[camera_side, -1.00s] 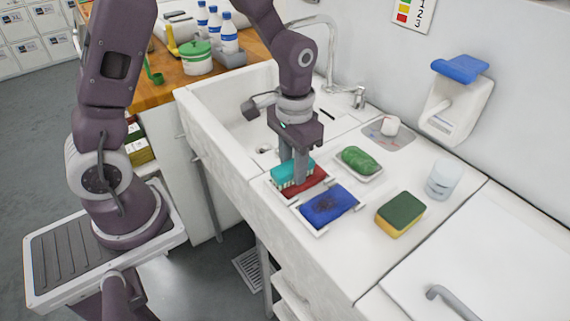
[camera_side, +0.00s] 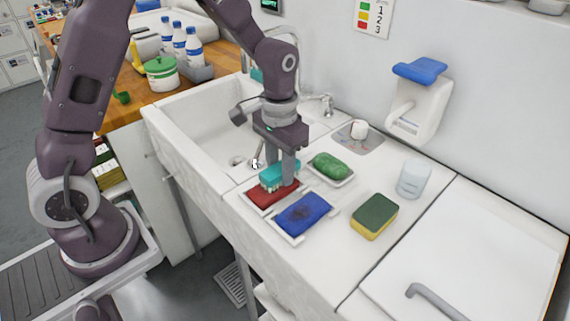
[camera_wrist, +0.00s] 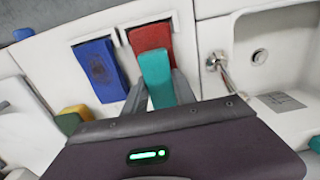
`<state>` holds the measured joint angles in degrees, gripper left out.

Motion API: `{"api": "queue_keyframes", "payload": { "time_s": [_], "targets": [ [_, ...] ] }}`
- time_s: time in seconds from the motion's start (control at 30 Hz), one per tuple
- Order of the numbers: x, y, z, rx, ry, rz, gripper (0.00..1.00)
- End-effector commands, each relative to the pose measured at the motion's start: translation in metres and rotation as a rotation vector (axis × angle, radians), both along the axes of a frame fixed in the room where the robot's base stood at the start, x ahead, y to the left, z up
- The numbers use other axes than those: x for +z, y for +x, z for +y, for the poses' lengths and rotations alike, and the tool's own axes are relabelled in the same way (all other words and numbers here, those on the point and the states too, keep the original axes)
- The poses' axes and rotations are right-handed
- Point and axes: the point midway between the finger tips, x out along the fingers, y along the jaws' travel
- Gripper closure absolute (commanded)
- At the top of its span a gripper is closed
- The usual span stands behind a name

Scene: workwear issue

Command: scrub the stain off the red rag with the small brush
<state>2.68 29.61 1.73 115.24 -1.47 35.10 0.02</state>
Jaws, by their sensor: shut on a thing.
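My gripper (camera_side: 286,178) is shut on a small teal brush (camera_side: 274,174) with pale bristles. The brush is low over the red rag (camera_side: 262,196); I cannot tell whether the bristles touch it. The red rag lies flat in a pale tray near the counter's front edge. In the wrist view the brush (camera_wrist: 156,72) covers the near end of the red rag (camera_wrist: 150,36). No stain shows on the visible part of the red rag; the rest is hidden by the brush and fingers.
A blue rag (camera_side: 318,204) with a dark stain lies beside the red one. A green soap (camera_side: 330,165) in a dish, a yellow-green sponge (camera_side: 374,216) and a clear cup (camera_side: 413,179) stand nearby. The sink (camera_side: 195,135) is to the left.

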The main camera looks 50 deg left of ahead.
Motion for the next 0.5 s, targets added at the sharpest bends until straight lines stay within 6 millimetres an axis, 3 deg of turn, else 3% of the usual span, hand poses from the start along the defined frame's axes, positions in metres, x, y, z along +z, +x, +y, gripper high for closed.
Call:
{"api": "queue_keyframes", "payload": {
  "time_s": [0.5],
  "targets": [
    [0.0, -0.048, 0.0, -0.001, 0.0, 0.003, 1.0]
  ]
}}
